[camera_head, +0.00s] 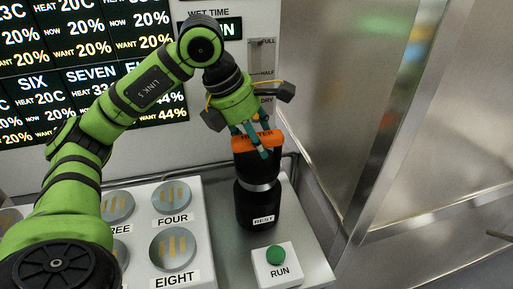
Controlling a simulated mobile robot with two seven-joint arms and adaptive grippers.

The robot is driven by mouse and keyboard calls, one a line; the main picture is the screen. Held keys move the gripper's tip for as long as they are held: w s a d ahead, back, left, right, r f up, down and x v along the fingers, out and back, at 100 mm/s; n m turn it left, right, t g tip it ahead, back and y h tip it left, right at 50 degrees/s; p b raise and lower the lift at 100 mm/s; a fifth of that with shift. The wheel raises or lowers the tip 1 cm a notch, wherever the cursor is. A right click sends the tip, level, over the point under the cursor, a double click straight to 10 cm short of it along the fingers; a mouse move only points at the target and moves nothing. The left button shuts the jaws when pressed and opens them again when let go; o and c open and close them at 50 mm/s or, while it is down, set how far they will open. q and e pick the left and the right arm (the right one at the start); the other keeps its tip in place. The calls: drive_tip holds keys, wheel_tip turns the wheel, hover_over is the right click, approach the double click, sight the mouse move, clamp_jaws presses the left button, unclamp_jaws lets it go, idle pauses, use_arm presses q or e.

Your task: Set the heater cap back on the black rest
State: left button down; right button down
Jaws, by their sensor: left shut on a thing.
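The heater cap (257,141) has an orange band lettered HEATER, with a black body below it. It stands upright in line with the black rest (256,211), which carries a REST label. A silver band (258,185) shows between the two black parts. I cannot tell for certain whether cap and rest touch there. My left gripper (254,142) comes down from above and is shut on the cap at its orange band. The cap's top is partly hidden by the fingers.
A white panel with round numbered wells, including FOUR (172,197) and EIGHT (173,250), lies left of the rest. A green RUN button (277,255) sits in front. Display screens (80,70) stand behind. A metal wall (400,130) closes the right side.

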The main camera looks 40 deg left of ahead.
sight(257, 159)
use_arm(q)
wheel_tip(257, 159, down, 3)
drive_tip(key=shift+r, duration=0.1)
drive_tip(key=shift+f, duration=0.2)
drive_tip(key=c, duration=0.6)
unclamp_jaws()
drive_tip(key=shift+c, duration=0.2)
drive_tip(key=shift+r, duration=0.3)
drive_tip(key=v, duration=1.1)
drive_tip(key=shift+s+r, duration=0.15)
drive_tip(key=shift+r, duration=0.15)
